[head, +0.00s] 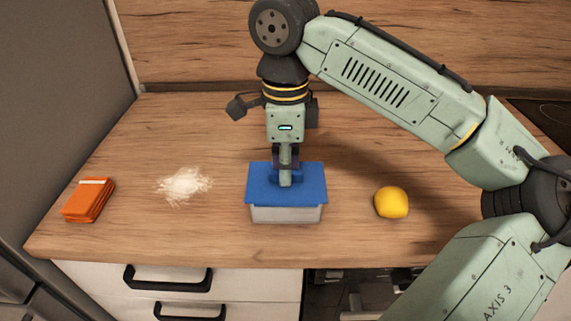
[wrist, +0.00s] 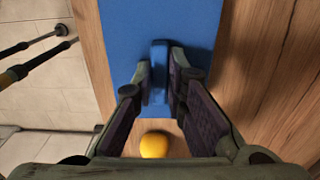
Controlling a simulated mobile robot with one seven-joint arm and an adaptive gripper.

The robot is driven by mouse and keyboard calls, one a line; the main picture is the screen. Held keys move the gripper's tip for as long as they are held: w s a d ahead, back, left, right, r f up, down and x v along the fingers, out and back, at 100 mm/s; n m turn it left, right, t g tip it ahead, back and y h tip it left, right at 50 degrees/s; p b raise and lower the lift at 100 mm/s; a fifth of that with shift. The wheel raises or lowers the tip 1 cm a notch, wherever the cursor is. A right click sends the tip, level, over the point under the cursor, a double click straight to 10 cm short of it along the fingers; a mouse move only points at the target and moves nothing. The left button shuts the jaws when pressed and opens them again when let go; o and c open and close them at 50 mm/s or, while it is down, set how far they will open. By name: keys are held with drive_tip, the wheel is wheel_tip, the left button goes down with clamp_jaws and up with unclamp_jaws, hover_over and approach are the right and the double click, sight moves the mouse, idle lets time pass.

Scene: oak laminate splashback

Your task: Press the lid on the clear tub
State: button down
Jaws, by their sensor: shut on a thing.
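The clear tub (head: 286,215) stands on the wooden counter near its front edge. The blue lid (head: 262,193) lies over the tub's top and covers its opening. I cannot tell whether its rim is fully seated. My gripper (head: 286,180) points straight down over the middle of the lid, shut on the lid's raised blue handle. In the wrist view the fingers (wrist: 160,78) close on both sides of the handle (wrist: 159,55), with the flat lid (wrist: 120,30) around it. The tub is hidden under the lid in the wrist view.
A yellow lemon-like fruit (head: 391,202) lies right of the tub. A patch of white powder (head: 184,185) and an orange packet (head: 88,200) lie to the left. Drawers with dark handles (head: 168,279) are below the counter. The counter behind the tub is clear.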

idle(0.3)
drive_tip(key=c, duration=1.5)
unclamp_jaws()
drive_tip(key=shift+c, duration=0.2)
drive_tip(key=shift+o, duration=0.5)
drive_tip(key=o, duration=0.4)
drive_tip(key=shift+r+p, duration=1.85)
drive_tip(key=shift+r, duration=1.7)
